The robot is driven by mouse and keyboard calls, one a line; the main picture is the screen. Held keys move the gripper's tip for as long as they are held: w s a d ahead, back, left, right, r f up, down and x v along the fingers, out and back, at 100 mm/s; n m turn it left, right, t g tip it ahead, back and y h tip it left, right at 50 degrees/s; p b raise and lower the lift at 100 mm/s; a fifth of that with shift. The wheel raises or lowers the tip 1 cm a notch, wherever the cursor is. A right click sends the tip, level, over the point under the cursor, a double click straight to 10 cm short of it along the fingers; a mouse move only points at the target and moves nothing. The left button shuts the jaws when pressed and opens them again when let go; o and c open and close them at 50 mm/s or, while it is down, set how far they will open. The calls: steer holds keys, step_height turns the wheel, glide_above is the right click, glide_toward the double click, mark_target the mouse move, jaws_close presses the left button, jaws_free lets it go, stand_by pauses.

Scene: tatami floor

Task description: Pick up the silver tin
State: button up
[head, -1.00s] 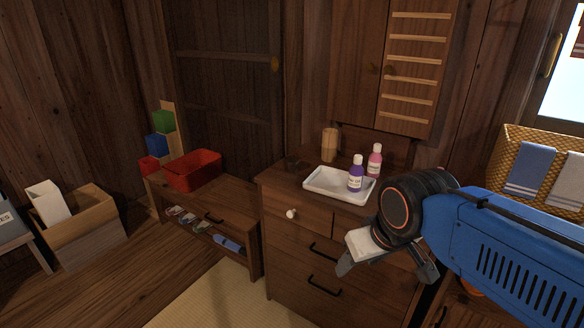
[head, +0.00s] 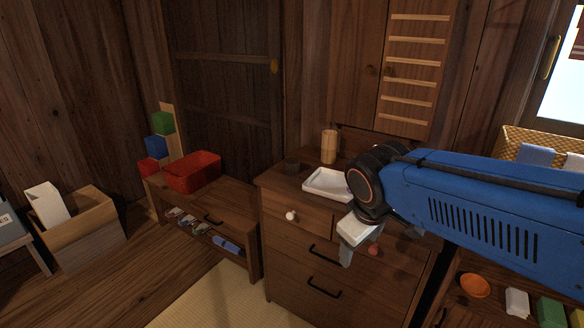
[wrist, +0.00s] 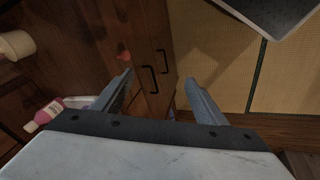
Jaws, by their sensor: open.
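I cannot make out a silver tin for certain in either view. A small dark, short container (head: 292,165) stands at the back left of the dresser top, too dim to tell its material. My gripper (head: 358,255) is in front of the dresser's drawers in the head view, with its far finger partly hidden. In the wrist view my gripper (wrist: 158,88) has its two fingers spread apart, with nothing between them but the drawer fronts beyond.
The dresser (head: 275,190) holds a white tray (head: 322,180) and a wooden cup (head: 328,147). A pink bottle (wrist: 42,116) shows in the wrist view. A red bin (head: 192,172) sits on a low bench. An orange bowl (head: 475,285) is at lower right. Matting is open left of the dresser.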

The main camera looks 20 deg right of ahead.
steer(key=w+d+r+n+h, duration=0.1)
steer(key=w+d+n+h, duration=0.15)
steer(key=w+n, duration=0.4)
steer(key=n+t+h, duration=0.6)
steer(key=n+h, duration=0.1)
steer(key=n, duration=0.8)
glide_toward(297, 162)
steer(key=x, duration=0.4)
steer(key=w+a+x, duration=0.1)
steer(key=x, duration=0.4)
steer(key=f+x, duration=0.1)
steer(key=x, duration=0.4)
steer(key=shift+w+a+f, duration=0.1)
steer(key=shift+w+a, duration=0.15)
steer(key=c, duration=1.2)
